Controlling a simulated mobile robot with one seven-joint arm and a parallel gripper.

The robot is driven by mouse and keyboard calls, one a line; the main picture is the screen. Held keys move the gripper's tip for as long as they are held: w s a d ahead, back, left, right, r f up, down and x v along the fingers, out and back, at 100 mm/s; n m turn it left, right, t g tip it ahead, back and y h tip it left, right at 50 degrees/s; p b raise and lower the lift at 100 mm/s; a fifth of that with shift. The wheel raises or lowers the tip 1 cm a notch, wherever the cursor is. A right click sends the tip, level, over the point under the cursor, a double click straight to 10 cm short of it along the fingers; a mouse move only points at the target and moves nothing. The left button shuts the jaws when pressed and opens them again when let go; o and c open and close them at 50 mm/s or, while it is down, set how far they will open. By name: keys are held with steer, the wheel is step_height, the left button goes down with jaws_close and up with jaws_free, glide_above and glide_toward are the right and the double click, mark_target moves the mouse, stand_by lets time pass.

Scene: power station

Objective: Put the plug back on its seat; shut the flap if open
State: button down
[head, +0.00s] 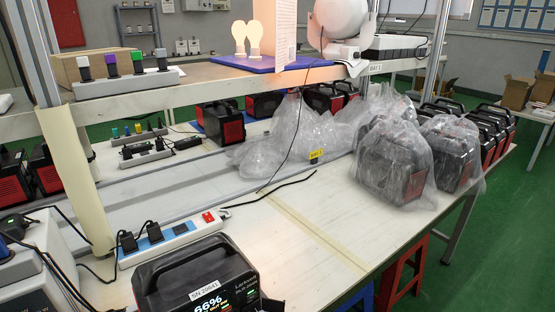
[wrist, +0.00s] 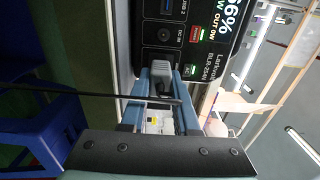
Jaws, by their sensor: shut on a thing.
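The black power station (head: 195,275) stands at the table's front edge in the head view, its display reading 66%. In the wrist view its front panel (wrist: 205,48) is close and turned sideways, with a round DC IN port (wrist: 163,35). A black cable (wrist: 80,91) crosses in front of the fingers. The plug's far end and the seat are hidden, so I cannot tell whether they touch. I cannot make out a flap. My gripper is out of the head view.
A white power strip (head: 160,243) with black plugs lies behind the station. Bagged units (head: 395,165) stand at the back right of the white table (head: 320,225). The table's middle is mostly clear. A blue stool (wrist: 40,125) shows at left in the wrist view.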

steer(key=shift+v, duration=1.35)
